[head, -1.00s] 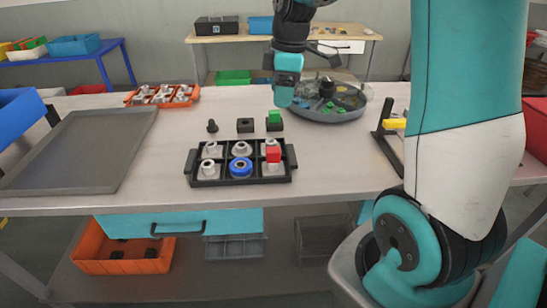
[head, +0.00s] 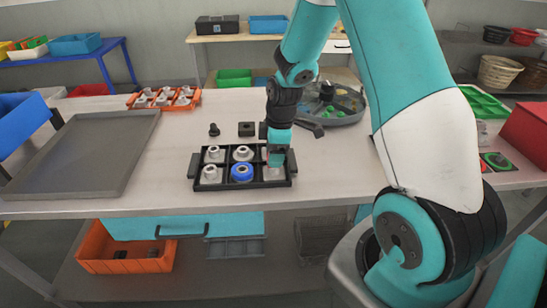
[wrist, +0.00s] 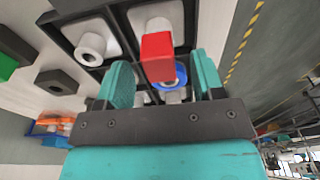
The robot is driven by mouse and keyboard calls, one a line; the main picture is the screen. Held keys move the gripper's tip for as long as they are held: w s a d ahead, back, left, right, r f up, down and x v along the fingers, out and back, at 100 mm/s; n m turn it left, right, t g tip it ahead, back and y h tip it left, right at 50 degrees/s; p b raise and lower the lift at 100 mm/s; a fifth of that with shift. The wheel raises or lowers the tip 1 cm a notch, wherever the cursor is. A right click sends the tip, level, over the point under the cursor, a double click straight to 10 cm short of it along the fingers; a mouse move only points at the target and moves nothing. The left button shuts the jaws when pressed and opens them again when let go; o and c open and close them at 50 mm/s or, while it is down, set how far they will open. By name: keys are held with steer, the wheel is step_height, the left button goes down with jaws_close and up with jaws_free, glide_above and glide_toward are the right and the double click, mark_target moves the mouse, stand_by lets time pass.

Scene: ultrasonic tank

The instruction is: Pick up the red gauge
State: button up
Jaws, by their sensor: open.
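The red gauge (wrist: 157,57) is a small red block standing upright on a light metal part in the right end of the black divided tray (head: 241,186). My gripper (head: 277,160) is over that right end, pointing down. In the wrist view its two teal fingers (wrist: 162,66) are apart, one on either side of the red gauge. A gap shows beside the gauge, and it is not gripped.
The tray also holds several light metal parts and a blue ring (head: 242,172). A black square block (head: 247,129) and a dark knob (head: 214,130) stand behind it. A green block (wrist: 6,67) shows in the wrist view. A grey flat tray (head: 85,155) lies left.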

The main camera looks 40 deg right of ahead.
steer(key=shift+a+f, duration=0.1)
steer(key=shift+f, duration=0.8)
steer(key=c, duration=1)
steer(key=shift+r, duration=0.1)
